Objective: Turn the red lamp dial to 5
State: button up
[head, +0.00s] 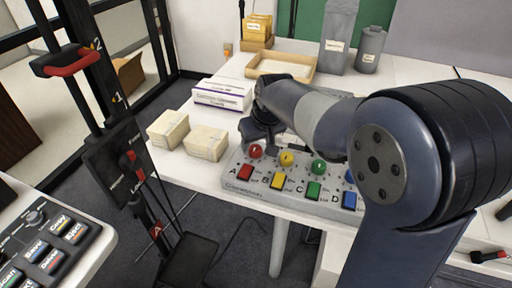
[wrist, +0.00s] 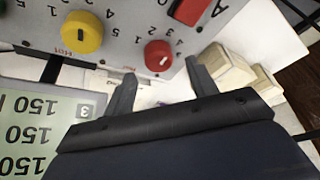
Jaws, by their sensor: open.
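The red lamp dial (head: 255,151) is a round knob at the left end of a grey control panel (head: 232,181), above the red button marked A. In the wrist view the red dial (wrist: 158,55) shows a small white mark, with printed numbers around it. My gripper (wrist: 161,72) is open, with one finger on each side of the dial's near side in that view; I cannot tell whether they touch it. In the head view my gripper (head: 258,133) is dark and just behind the dial, partly hidden by my arm.
A yellow dial (head: 287,158) and a green dial (head: 319,167) sit to the right. Red (head: 245,172) and yellow (head: 277,182) buttons are in front. Two cream boxes (head: 206,142) stand left of the panel. A display (wrist: 30,130) reading 150 shows in the wrist view.

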aim_at(255, 151)
jog(key=shift+x, duration=1.45)
jog(key=shift+c, duration=0.2)
jog(key=c, duration=0.9)
